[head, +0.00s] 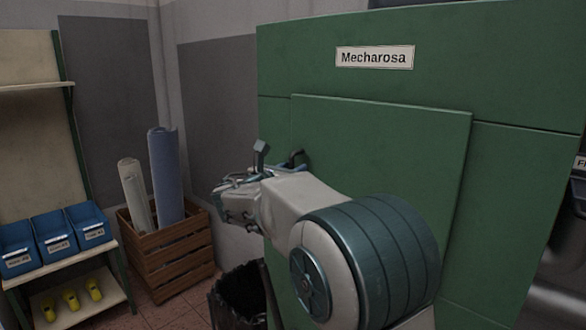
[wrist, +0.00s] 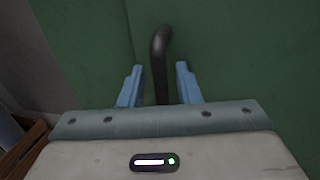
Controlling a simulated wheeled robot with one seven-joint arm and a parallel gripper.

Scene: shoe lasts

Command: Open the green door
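The green door (head: 400,140) is a flat panel on the front of a large green cabinet. I cannot tell whether it stands slightly ajar. It also fills much of the wrist view (wrist: 240,60). Its dark curved handle (wrist: 159,48) stands near the door's left edge; in the head view only the top of the handle (head: 297,157) shows behind my arm. My gripper (wrist: 159,72) is open, with one blue finger on each side of the handle and a visible gap to both. My arm covers the door's lower middle in the head view.
The cabinet (head: 330,25) bears a "Mecharosa" sign (head: 375,57). At left are a wooden crate (head: 170,250) with two rolls, a black bin (head: 238,295), and a shelf with blue boxes (head: 55,238) and yellow shoe lasts (head: 70,299). Some tiled floor is clear between.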

